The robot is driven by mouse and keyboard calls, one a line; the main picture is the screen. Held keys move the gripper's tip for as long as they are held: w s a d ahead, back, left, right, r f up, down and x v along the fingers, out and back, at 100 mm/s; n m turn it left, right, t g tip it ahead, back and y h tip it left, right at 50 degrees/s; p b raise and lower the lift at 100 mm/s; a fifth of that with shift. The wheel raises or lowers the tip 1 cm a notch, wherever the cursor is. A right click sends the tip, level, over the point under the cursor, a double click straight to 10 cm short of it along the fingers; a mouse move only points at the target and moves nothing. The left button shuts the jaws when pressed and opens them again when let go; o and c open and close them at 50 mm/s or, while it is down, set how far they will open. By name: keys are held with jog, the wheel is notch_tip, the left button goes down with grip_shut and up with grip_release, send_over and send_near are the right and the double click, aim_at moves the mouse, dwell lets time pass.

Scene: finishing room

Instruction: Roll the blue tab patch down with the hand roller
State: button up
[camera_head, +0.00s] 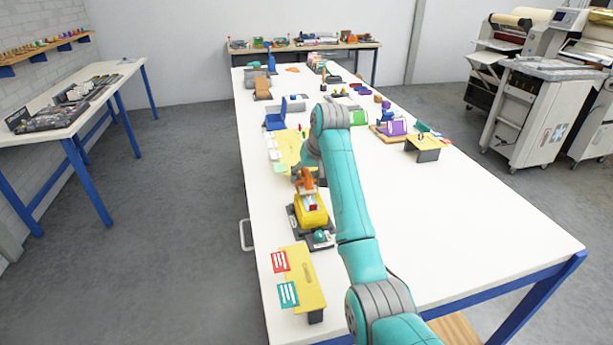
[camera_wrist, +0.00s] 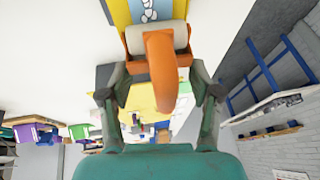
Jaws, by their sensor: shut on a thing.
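The hand roller (camera_wrist: 162,62) has an orange handle and a pale cylinder (camera_wrist: 178,38). My gripper (camera_wrist: 158,76) is shut on the orange handle, one finger on each side. The roller also shows as orange (camera_head: 305,181) in the head view, above a yellow block (camera_head: 311,217) on a dark base. A light blue and white patch (camera_wrist: 149,9), which looks like the blue tab patch, lies on the yellow surface just beyond the cylinder at the top of the wrist view. The cylinder appears close to the patch; I cannot tell whether they touch.
A yellow stand (camera_head: 305,262) with red (camera_head: 280,262) and teal (camera_head: 288,294) cards is at the table's near left. A yellow mat (camera_head: 289,148), a blue box (camera_head: 275,121) and a small yellow-topped stand (camera_head: 425,143) lie farther back. The white table (camera_head: 450,220) is clear at right.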

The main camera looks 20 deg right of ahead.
jog(key=shift+f, duration=0.5)
dwell(0.4)
